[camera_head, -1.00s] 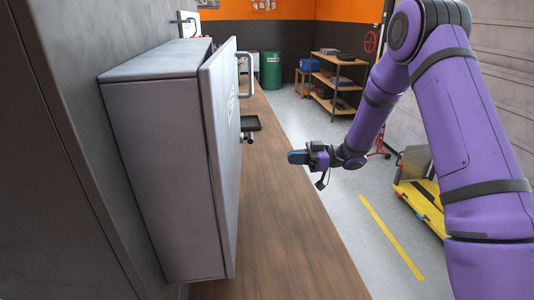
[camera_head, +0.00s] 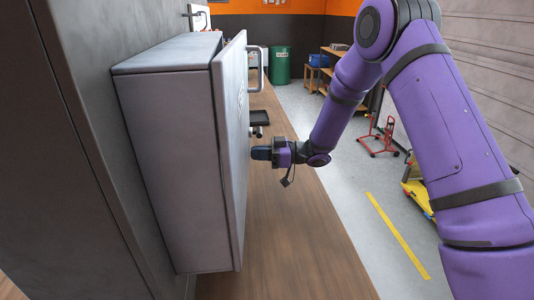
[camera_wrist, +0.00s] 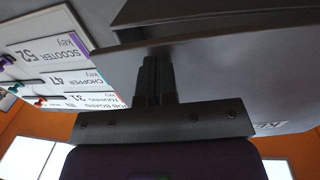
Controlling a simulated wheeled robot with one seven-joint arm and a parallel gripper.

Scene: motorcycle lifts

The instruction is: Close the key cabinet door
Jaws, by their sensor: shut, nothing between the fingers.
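The grey key cabinet (camera_head: 170,160) is mounted on the wall at the left in the head view. Its door (camera_head: 238,150) stands slightly ajar, with a narrow wedge of gap at the top toward the far side. A pale bar handle (camera_head: 262,66) is on the door's far upper part. My gripper (camera_head: 252,153) is shut and empty, its tips beside the door's outer face. In the wrist view the closed fingers (camera_wrist: 155,68) point at the grey door surface (camera_wrist: 220,75), very near it; I cannot tell if they touch. The cabinet interior is hidden in the head view.
A wooden bench top (camera_head: 285,240) runs below the cabinet, with a small black tray (camera_head: 260,118) on it. Key labels (camera_wrist: 50,65) show at the left in the wrist view. A green bin (camera_head: 280,65) and red stand (camera_head: 380,138) are farther off.

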